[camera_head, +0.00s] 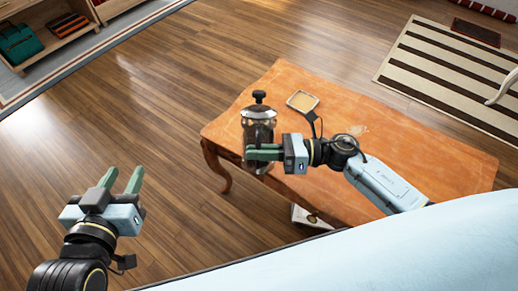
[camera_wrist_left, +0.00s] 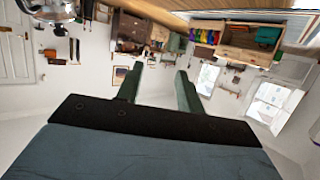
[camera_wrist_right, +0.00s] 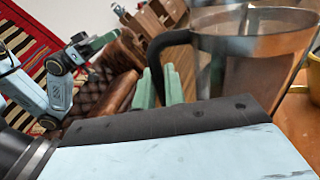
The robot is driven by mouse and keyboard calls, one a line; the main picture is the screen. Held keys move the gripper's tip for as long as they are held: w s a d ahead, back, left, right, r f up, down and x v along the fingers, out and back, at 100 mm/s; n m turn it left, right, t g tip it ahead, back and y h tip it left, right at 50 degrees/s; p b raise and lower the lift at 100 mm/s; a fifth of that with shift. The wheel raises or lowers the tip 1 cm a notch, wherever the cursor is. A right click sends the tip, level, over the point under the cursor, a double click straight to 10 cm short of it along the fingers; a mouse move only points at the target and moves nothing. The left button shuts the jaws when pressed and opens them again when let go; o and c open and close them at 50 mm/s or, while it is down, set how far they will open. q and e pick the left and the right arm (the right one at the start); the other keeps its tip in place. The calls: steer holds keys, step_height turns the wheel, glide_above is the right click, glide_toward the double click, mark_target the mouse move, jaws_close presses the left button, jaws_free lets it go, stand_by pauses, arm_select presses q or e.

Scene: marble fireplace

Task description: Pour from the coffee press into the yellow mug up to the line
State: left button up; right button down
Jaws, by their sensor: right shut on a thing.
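The coffee press (camera_head: 258,122), a clear and metal cylinder with a black plunger knob, is upright at the table's left end. I cannot tell if its base touches the table. My right gripper (camera_head: 262,153) is shut at the press; in the right wrist view its green fingers (camera_wrist_right: 160,88) are close together at the black handle (camera_wrist_right: 166,42), with the metal-rimmed body (camera_wrist_right: 255,50) to the right. The fingers' exact contact is unclear. My left gripper (camera_head: 122,178) is open and empty over the floor, left of the table.
The orange wooden table (camera_head: 420,150) is mostly bare on its right part. A small square tan-topped item (camera_head: 302,101) lies behind the press. A striped rug (camera_head: 455,75) lies beyond; the wooden floor at left is clear.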

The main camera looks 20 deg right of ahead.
mark_target(260, 128)
steer(key=shift+w+r+p, duration=0.1)
steer(key=shift+r+p, duration=0.3)
steer(key=shift+r+m+p, duration=0.2)
steer(key=shift+m+p, duration=0.15)
steer(key=shift+m, duration=0.05)
steer(key=shift+w+d+f+m, duration=0.1)
steer(key=shift+w+f+m, duration=0.3)
steer(key=shift+f, duration=0.2)
steer(key=shift+w+d+r+m+p, duration=0.1)
steer(key=shift+w+r+m+p, duration=0.25)
steer(key=shift+m, duration=0.15)
steer(key=shift+w+d+r+m+p, duration=0.15)
steer(key=shift+w+r+m+p, duration=0.15)
steer(key=shift+w+m, duration=0.3)
arm_select(q)
steer(key=s+a+f+g+y, duration=0.2)
steer(key=s+a+f+g, duration=0.3)
steer(key=s+f+g, duration=0.4)
steer(key=shift+s+n+y, duration=0.4)
steer(key=shift+s, duration=0.3)
arm_select(e)
steer(key=shift+r+m, duration=0.15)
steer(key=shift+m, duration=0.25)
arm_select(q)
steer(key=shift+s+a+f, duration=0.1)
steer(key=shift+s+a, duration=0.05)
steer(key=shift+s, duration=0.1)
arm_select(e)
steer(key=shift+w+d, duration=0.1)
steer(key=shift+d, duration=0.1)
